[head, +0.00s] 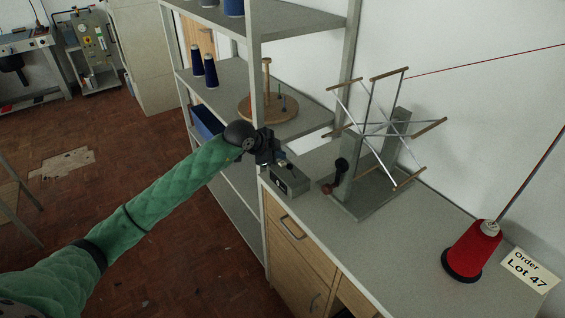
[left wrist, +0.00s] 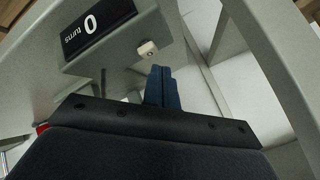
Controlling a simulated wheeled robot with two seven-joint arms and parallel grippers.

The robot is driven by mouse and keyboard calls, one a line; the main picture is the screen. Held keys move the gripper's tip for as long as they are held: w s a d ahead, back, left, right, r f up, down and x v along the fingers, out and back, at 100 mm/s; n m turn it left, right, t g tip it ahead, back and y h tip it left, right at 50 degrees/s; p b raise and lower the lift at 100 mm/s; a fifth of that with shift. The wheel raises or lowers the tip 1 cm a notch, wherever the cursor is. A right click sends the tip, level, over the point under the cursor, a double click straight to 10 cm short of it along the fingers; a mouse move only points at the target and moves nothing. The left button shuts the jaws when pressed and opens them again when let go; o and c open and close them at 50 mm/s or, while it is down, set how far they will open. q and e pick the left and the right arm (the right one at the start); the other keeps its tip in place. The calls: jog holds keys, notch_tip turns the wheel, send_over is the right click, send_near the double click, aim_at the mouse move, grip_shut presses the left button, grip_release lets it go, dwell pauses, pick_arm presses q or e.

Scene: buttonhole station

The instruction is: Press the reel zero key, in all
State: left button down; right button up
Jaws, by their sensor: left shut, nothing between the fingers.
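The counter box (head: 291,182) is a grey block on the bench top, left of the reel (head: 376,128). In the left wrist view its black display (left wrist: 92,27) reads 0 turns. A small cream key (left wrist: 147,48) sticks out beside the display. My left gripper (head: 281,162) is over the counter box in the head view. In the left wrist view its blue fingers (left wrist: 161,72) are shut and empty, with the tips close to the key. A small gap seems to show between tips and key. My right gripper is not in view.
A red thread cone (head: 472,250) and an Order Lot 47 card (head: 530,269) are at the right of the bench. A grey shelf rack (head: 255,90) with blue cones (head: 203,68) and a round wooden stand (head: 268,106) stands close by my left arm.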

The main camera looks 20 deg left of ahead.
pick_arm(q)
jog(key=shift+r, duration=0.1)
notch_tip(320, 180, up, 5)
jog(key=shift+f+p, duration=0.1)
jog(key=shift+p, duration=1)
